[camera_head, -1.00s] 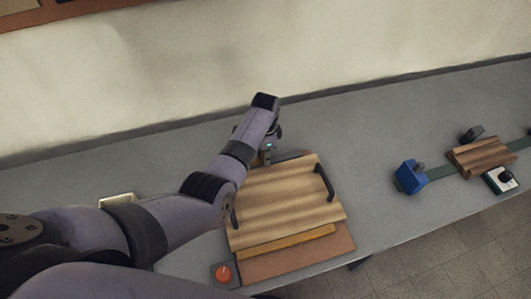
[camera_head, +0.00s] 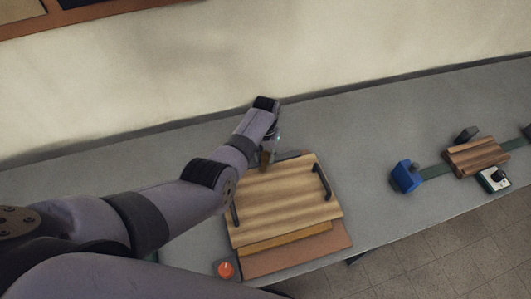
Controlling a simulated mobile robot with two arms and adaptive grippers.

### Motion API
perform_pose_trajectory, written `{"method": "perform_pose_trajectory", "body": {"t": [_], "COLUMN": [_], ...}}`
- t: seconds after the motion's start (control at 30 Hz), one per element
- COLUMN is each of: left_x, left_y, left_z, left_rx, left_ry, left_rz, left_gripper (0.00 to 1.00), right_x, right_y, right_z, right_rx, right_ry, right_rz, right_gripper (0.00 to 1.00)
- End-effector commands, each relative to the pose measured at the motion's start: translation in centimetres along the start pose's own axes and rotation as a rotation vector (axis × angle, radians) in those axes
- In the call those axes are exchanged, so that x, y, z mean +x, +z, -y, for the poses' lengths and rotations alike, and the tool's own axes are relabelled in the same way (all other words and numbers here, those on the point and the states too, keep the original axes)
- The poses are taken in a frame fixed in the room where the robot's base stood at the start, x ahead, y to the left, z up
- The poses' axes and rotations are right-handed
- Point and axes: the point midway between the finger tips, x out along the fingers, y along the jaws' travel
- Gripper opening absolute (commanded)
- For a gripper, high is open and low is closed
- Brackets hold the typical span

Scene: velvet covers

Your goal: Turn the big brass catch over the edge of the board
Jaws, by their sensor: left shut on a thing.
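The wooden board (camera_head: 285,205) lies on the grey bench with a dark handle on its left and right sides. My left gripper (camera_head: 267,158) is at the board's far edge, pointing down, and is shut on a small brass-coloured piece, which appears to be the big brass catch (camera_head: 265,161). My arm and gripper hide much of the catch, so I cannot tell how far it is turned. My right gripper does not show.
A brown base (camera_head: 300,254) with a yellowish strip shows under the board's near side. An orange button (camera_head: 226,270) is at its near left. A blue block (camera_head: 406,176) and a striped wooden block (camera_head: 477,156) are to the right. Bare bench (camera_head: 365,180) lies between.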

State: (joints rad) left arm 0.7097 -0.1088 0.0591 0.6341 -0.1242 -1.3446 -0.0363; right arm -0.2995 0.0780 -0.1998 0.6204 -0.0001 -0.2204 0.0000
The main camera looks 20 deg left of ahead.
Motion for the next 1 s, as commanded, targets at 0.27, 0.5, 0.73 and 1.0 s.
{"method": "perform_pose_trajectory", "body": {"t": [0.27, 0.5, 0.73, 1.0], "left_x": [-0.09, -0.09, -0.09, -0.08], "left_y": [-0.04, -0.08, -0.11, -0.12], "left_z": [0.02, 0.07, 0.09, 0.09], "left_rx": [-0.240, -0.394, -0.476, -0.505], "left_ry": [0.000, 0.000, 0.000, 0.000], "left_rz": [-0.001, -0.002, -0.004, -0.004], "left_gripper": [0.00, 0.00, 0.00, 0.00], "right_x": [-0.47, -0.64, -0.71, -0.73], "right_y": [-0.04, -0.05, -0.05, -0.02], "right_z": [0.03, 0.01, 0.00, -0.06], "right_rx": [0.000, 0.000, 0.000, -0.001], "right_ry": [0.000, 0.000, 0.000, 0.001], "right_rz": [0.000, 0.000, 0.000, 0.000], "right_gripper": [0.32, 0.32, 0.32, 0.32]}}
